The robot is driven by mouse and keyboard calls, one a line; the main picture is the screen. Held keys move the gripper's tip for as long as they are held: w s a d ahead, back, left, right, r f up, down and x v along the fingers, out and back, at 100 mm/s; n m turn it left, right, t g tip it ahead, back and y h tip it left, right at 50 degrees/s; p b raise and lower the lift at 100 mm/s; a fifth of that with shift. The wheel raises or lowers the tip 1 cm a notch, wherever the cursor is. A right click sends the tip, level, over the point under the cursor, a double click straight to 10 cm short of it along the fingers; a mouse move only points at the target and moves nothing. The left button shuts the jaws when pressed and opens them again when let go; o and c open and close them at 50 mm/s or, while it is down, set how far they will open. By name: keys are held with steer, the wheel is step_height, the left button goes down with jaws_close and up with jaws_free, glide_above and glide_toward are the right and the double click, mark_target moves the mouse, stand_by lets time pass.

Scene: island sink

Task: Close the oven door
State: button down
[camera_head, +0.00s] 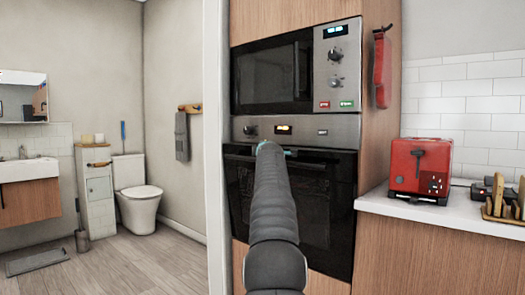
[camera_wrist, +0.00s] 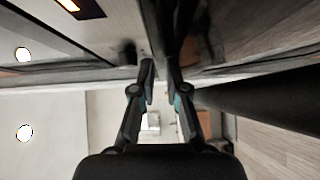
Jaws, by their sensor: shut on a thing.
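The oven (camera_head: 300,215) is built into the wooden cabinet, with a black glass door (camera_head: 325,200) below a steel control panel. The door looks upright and about flush with the front; a small gap cannot be ruled out. Its handle (camera_head: 307,162) runs along the top edge. My gripper (camera_head: 268,148) is at the handle, mostly hidden by my arm. In the wrist view, the two fingers of my gripper (camera_wrist: 162,68) are closed together around the dark handle bar (camera_wrist: 158,25), with the door front close beside it.
A microwave (camera_head: 272,77) sits above the oven. A red toaster (camera_head: 420,168) stands on the counter (camera_head: 470,208) at right. A white wall edge (camera_head: 215,150) borders the left; a bathroom lies beyond.

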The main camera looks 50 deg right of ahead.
steer(key=shift+w+d+f, duration=0.1)
steer(key=shift+f, duration=0.5)
steer(key=w+a+b+v, duration=0.1)
steer(key=a+b+v, duration=0.1)
steer(key=b+v, duration=0.5)
steer(key=v, duration=0.5)
steer(key=shift+a, duration=0.35)
steer(key=shift+f, duration=0.15)
